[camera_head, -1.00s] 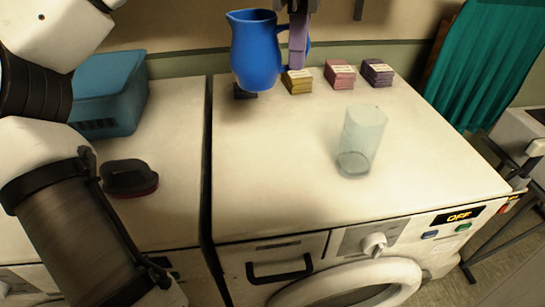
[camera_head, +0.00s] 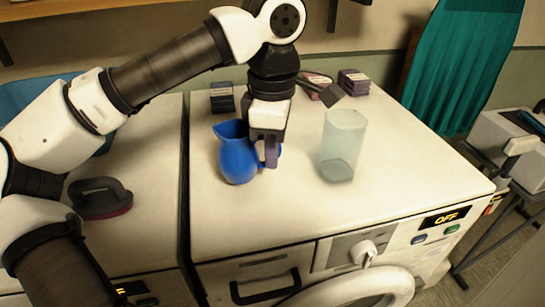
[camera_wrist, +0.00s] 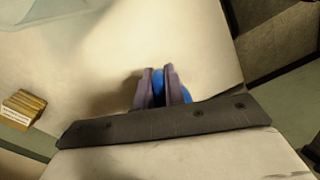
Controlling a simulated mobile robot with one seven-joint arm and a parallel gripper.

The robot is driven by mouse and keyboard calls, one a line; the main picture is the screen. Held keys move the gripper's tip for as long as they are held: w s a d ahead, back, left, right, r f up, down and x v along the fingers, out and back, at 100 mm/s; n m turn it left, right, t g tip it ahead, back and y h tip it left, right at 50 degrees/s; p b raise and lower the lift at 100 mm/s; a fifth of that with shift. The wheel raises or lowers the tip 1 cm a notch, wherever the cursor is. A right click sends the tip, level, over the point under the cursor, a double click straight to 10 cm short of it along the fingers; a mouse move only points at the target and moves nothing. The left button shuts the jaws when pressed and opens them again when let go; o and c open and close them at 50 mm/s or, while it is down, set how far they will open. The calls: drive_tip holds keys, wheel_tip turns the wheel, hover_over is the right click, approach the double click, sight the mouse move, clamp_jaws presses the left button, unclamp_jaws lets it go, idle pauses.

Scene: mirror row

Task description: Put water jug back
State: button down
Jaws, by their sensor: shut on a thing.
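The blue water jug (camera_head: 238,155) is upright, or nearly so, above the left part of the washing machine's white top (camera_head: 270,215). I cannot tell whether its base touches the top. My gripper (camera_head: 268,158) points down at the jug's right side and is shut on it, apparently at the handle, which the fingers mostly hide. In the wrist view a little blue of the jug (camera_wrist: 158,88) shows between and beside my gripper's fingers (camera_wrist: 162,84).
A clear glass (camera_head: 343,148) stands right of the jug. Along the back are a dark block (camera_head: 222,98), a pink stack (camera_head: 316,84) and a purple stack (camera_head: 353,82). A yellow stack (camera_wrist: 22,108) shows in the wrist view. A dark brush-like object (camera_head: 100,198) lies left, past the gap.

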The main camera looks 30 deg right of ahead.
drive_tip(key=shift+f, duration=1.2)
drive_tip(key=shift+f, duration=0.2)
drive_tip(key=c, duration=1.5)
unclamp_jaws()
wheel_tip(320, 180, up, 12)
drive_tip(key=shift+r+b, duration=0.2)
drive_tip(key=shift+b, duration=0.25)
